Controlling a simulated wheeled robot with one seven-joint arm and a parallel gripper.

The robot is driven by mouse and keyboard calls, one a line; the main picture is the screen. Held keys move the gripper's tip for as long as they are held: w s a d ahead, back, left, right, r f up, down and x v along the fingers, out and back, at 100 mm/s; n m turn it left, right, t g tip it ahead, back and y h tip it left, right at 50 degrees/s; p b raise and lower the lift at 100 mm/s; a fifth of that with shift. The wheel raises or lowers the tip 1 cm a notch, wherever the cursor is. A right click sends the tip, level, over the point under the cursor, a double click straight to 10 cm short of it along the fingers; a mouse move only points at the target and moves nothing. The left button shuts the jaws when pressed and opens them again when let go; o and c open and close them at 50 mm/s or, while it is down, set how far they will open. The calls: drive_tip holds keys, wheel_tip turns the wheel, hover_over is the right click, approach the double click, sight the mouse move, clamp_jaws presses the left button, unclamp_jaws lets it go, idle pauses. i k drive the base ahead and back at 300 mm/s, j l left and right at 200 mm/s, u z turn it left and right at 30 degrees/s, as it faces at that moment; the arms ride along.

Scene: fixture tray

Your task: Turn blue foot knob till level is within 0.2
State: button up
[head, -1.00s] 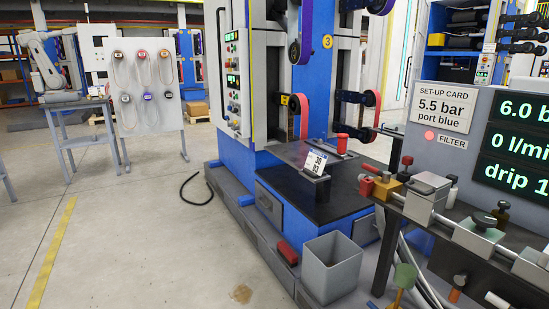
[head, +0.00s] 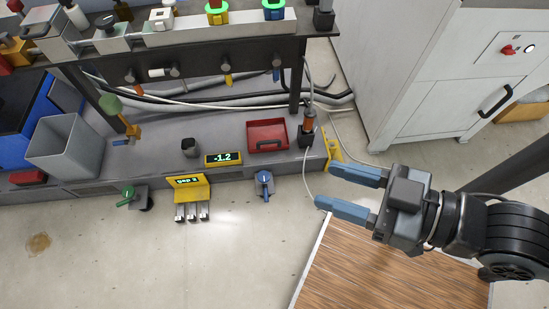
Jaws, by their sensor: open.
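The blue foot knob (head: 264,183) sits low at the front edge of the grey base, just above the floor, in the head view. A yellow level display (head: 223,159) on the base reads -1.2. A green foot knob (head: 127,196) is further left along the same edge. My gripper (head: 324,186) comes in from the right with two blue fingers spread apart and nothing between them. It is to the right of the blue knob, apart from it in the picture; its height over the floor is hard to tell.
A yellow gap display (head: 188,187) with several metal blocks stands between the knobs. A red tray (head: 267,135) and grey cup (head: 190,148) rest on the base. A grey bin (head: 66,147) is left. A wooden board (head: 390,265) lies below my arm. Floor in front is mostly clear.

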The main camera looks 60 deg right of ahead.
sight(263, 176)
drive_tip(key=k+l+z, duration=0.2)
drive_tip(key=k, duration=0.25)
drive_tip(key=k+l+z, duration=0.2)
drive_tip(key=k, duration=0.25)
